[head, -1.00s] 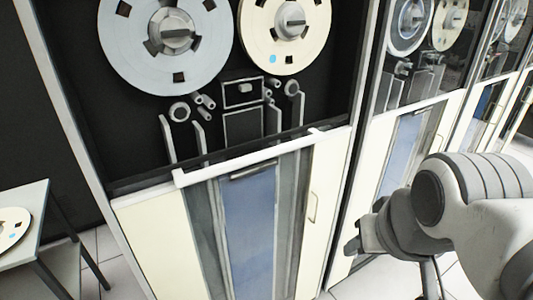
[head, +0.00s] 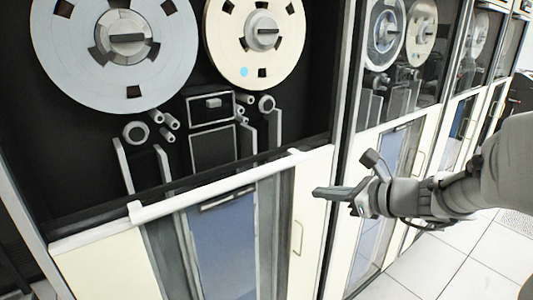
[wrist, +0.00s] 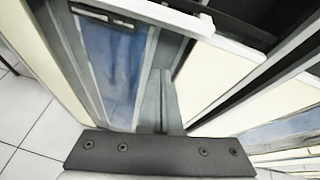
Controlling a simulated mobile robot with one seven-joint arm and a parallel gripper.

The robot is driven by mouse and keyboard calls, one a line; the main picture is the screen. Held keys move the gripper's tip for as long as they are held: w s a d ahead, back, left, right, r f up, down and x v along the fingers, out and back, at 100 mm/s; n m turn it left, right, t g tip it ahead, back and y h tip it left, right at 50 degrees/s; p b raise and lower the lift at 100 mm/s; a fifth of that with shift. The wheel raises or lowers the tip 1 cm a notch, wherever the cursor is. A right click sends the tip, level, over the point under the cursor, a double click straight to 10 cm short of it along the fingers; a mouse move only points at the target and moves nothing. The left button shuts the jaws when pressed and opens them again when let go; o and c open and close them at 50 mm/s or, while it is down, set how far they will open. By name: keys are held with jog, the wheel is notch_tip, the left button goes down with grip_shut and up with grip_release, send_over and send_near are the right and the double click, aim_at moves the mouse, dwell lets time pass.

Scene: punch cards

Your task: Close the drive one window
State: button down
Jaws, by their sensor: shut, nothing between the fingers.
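Drive one is the nearest tape cabinet, in the left and middle of the head view. Its window is down, so the bay with the grey reel (head: 65,65) and the cream reel (head: 285,52) stands uncovered. The window's white handle bar (head: 215,187) crosses the cabinet above the blue panel. The bar also shows at the top of the wrist view (wrist: 155,12). My gripper (head: 322,192) is shut and empty, in front of the cabinet's right side, right of and a little below the bar's right end. In the wrist view its fingers (wrist: 165,98) are together, apart from the bar.
A cream door with a small handle (head: 297,238) is at the cabinet's lower right. More tape cabinets (head: 400,105) run back to the right, behind my arm. White tiled floor (head: 470,255) lies open at the lower right.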

jog(key=w+a+f+m, duration=0.1)
jog(key=w, duration=0.2)
jog(key=w+a+f+m+t+b, duration=0.1)
jog(key=w+f, duration=0.1)
jog(key=w, duration=0.2)
jog(key=w+a+f+m, duration=0.1)
jog(key=w+a, duration=0.1)
jog(key=w, duration=0.1)
jog(key=shift+w+f+b, duration=0.15)
jog(key=shift+f+b, duration=0.1)
jog(key=shift+b, duration=0.05)
notch_tip(320, 180, up, 3)
jog(key=shift+d+r+p, duration=0.1)
jog(key=shift+r+p, duration=0.1)
jog(key=shift+p, duration=0.4)
jog(key=shift+r, duration=0.45)
notch_tip(320, 180, up, 45)
jog(key=p, duration=2.4)
